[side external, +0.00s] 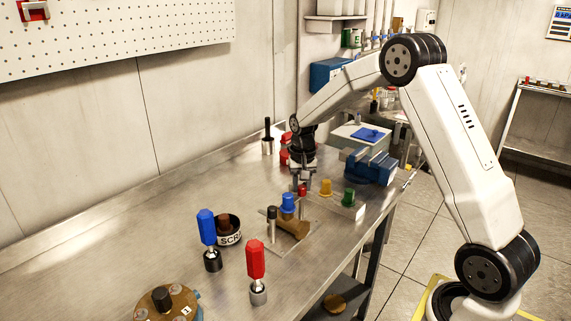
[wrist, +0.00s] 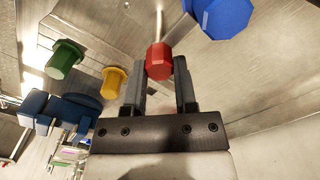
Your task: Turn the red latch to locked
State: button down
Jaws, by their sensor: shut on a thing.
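A small red octagonal knob, which I take to be the red latch, sits between my fingertips in the wrist view (wrist: 159,60). In the side view the red latch (side external: 302,190) shows just below my gripper (side external: 303,178). My gripper (wrist: 159,72) is shut on it, with one dark finger on each side. The fingers partly hide the latch's lower side. No locked or unlocked marking can be read.
A blue knob (side external: 288,203) stands close by on a brass fitting (side external: 295,228). A yellow knob (side external: 325,187) and a green knob (side external: 348,197) stand to the right, near a blue vise (side external: 371,167). Blue (side external: 207,228) and red (side external: 255,260) handled tools stand in front.

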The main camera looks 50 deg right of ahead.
aim_at(302, 186)
jog(key=shift+m, duration=0.3)
jog(key=shift+c, duration=2)
grip_release()
jog(key=shift+r, duration=0.1)
jog(key=shift+r, duration=3.85)
jog(key=s+a+f+n+t, duration=0.1)
jog(key=s+a+f+n, duration=0.2)
jog(key=s+a, duration=0.5)
jog(key=s+a+f+n+t, duration=0.1)
jog(key=s+a+f+n, duration=0.3)
jog(key=s+a+n, duration=0.2)
jog(key=s+a, duration=0.2)
jog(key=s, duration=0.2)
jog(key=shift+a+t, duration=0.2)
jog(key=shift+t, duration=0.1)
